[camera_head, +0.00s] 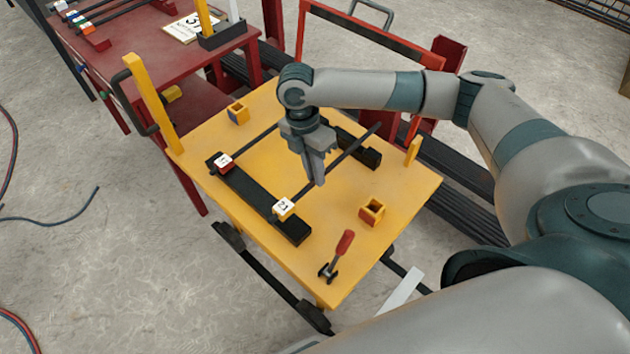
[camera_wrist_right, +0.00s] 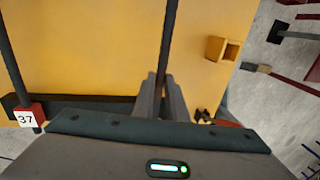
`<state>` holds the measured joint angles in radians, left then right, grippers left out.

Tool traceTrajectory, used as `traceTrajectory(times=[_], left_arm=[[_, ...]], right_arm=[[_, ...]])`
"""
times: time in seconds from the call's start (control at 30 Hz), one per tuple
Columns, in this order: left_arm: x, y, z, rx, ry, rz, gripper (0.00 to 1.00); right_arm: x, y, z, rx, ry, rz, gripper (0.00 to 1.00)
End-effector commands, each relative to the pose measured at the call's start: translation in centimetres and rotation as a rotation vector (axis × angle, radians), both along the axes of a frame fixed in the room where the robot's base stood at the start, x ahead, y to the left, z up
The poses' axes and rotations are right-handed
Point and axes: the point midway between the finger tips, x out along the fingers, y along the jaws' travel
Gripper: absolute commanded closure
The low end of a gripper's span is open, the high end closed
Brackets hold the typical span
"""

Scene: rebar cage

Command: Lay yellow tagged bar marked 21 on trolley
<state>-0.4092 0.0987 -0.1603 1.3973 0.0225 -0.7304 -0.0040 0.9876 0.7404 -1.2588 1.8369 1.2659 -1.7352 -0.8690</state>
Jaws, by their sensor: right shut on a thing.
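The dark bar with the yellow tag marked 21 (camera_head: 284,207) spans the yellow trolley top (camera_head: 190,150), over the long black front rest (camera_head: 250,195) and the black back rest (camera_head: 362,152). I cannot tell whether it touches both rests. My right gripper (camera_head: 318,182) points down and is shut on this bar along its middle. In the wrist view the bar (camera_wrist_right: 168,40) runs up from between the fingers (camera_wrist_right: 161,100); its tag is hidden there. My left gripper is not in view.
A second bar with a red tag marked 37 (camera_wrist_right: 28,117) lies to the left, roughly parallel. Yellow blocks (camera_head: 372,211), a yellow post (camera_head: 150,103) and a red-handled tool (camera_head: 340,253) are on the trolley. A red table (camera_head: 130,55) holds more bars at back left.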

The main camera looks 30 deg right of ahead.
Motion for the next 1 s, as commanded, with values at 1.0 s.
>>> traceTrajectory(times=[1.0], left_arm=[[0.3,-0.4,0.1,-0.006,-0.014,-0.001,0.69]], right_arm=[[0.0,0.0,-3.9,0.001,-0.002,0.0,1.0]])
